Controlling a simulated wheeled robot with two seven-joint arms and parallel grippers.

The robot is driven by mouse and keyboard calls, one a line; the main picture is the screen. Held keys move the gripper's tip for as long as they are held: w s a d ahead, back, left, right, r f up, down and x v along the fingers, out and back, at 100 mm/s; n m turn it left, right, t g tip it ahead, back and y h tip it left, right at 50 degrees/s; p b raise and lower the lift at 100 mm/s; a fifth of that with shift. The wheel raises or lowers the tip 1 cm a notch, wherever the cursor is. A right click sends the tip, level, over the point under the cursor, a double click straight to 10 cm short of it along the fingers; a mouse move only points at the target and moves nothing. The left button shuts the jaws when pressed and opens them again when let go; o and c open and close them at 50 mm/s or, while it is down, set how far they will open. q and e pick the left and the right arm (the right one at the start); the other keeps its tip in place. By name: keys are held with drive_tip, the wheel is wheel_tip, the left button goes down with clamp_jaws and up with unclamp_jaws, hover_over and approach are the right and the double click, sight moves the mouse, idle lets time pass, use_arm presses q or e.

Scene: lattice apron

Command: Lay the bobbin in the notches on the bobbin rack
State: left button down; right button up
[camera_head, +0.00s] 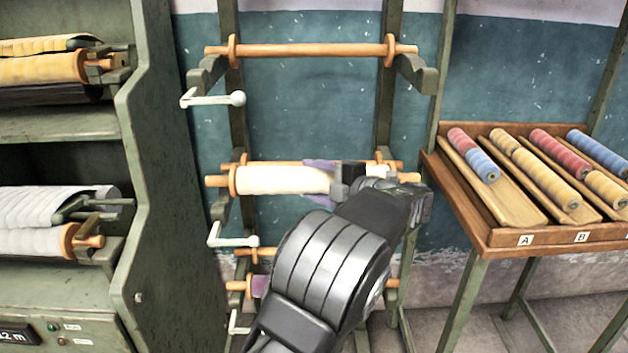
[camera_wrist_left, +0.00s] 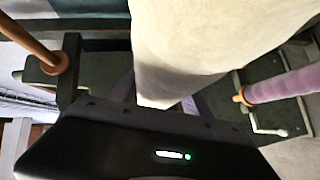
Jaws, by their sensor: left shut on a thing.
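The bobbin (camera_head: 282,180), wound in white with wooden flanges and a wooden spindle, lies level across the front of the bobbin rack (camera_head: 386,110) at its middle tier. My left gripper (camera_head: 321,182) is shut on its white winding, right of its middle. Its purple finger pads show above and below the winding. The left wrist view shows the white winding (camera_wrist_left: 210,45) large between the fingers. The left spindle end is close to the middle-left bracket (camera_head: 221,206); I cannot tell whether it rests in the notch. My arm hides much of the right side. My right gripper is not in view.
A bare wooden bobbin (camera_head: 310,50) lies across the top tier. Another wooden spindle (camera_head: 270,163) shows behind the white bobbin. A purple-wound bobbin (camera_head: 261,286) is lower, partly hidden. White crank handles (camera_head: 235,241) stick out left. A green shelf cabinet (camera_head: 160,150) and slanted tray (camera_head: 478,228) flank the rack.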

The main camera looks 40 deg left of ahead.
sight(314, 193)
use_arm(q)
drive_tip(key=shift+f, duration=0.1)
drive_tip(key=shift+f+b, duration=0.75)
drive_tip(key=shift+f, duration=0.4)
drive_tip(key=shift+f, duration=0.25)
drive_tip(key=shift+f, duration=0.25)
drive_tip(key=shift+f, duration=0.15)
idle(0.8)
drive_tip(key=shift+c, duration=1.9)
unclamp_jaws()
drive_tip(key=shift+f, duration=0.1)
drive_tip(key=shift+d, duration=0.1)
